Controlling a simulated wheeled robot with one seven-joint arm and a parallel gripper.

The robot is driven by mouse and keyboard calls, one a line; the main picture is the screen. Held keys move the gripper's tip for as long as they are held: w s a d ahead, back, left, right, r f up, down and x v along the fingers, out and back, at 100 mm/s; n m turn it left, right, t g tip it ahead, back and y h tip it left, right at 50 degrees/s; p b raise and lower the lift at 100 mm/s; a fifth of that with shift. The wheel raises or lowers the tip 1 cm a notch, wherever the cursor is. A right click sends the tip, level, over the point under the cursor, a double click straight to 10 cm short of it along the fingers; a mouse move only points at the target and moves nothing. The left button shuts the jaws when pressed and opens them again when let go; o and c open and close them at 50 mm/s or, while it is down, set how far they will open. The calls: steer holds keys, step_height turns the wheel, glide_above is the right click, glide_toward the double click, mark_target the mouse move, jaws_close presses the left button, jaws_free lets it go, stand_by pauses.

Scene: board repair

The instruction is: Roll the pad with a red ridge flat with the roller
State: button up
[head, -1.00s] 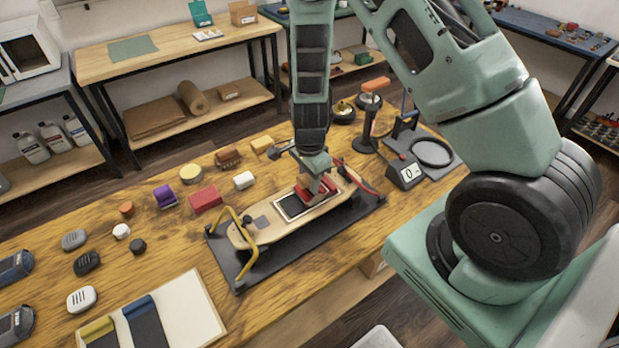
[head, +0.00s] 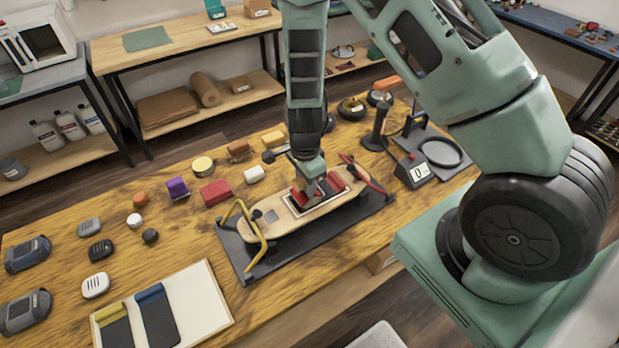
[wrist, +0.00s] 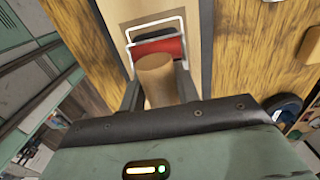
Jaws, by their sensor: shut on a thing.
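My gripper (head: 312,178) is shut on the wooden handle of a roller (wrist: 156,76) with a wire frame. In the wrist view my gripper (wrist: 158,92) has a finger on each side of the handle. In the head view, red parts show around the fingertips, low over the pale-edged pad (head: 298,212) on a wooden skateboard deck (head: 283,221). My gripper and the roller hide much of the pad. I cannot tell its ridge from the roller, or whether the roller touches it.
The deck lies on a dark mat (head: 232,251) between a yellow clamp (head: 262,254) and a red clamp (head: 367,177). A red block (head: 216,192) and other small items stand behind. A scale (head: 411,172) is to the right.

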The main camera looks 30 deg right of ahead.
steer(key=shift+a+p, duration=0.3)
steer(key=shift+a, duration=0.75)
steer(key=shift+s+d+f+b, duration=0.1)
steer(key=shift+d+f+b, duration=0.1)
steer(key=shift+d, duration=0.65)
steer(key=shift+d+f+b, duration=0.1)
steer(key=shift+d+b, duration=0.1)
steer(key=shift+d, duration=0.65)
steer(key=shift+d+r, duration=0.15)
steer(key=shift+d, duration=1.35)
steer(key=shift+a+r+p, duration=0.2)
steer(key=shift+a+p, duration=0.25)
steer(key=shift+a, duration=0.95)
steer(key=shift+a+f+p, duration=0.15)
steer(key=shift+a+p, duration=0.45)
steer(key=shift+a, duration=1.25)
steer(key=shift+d+b, duration=0.7)
steer(key=shift+d, duration=2.55)
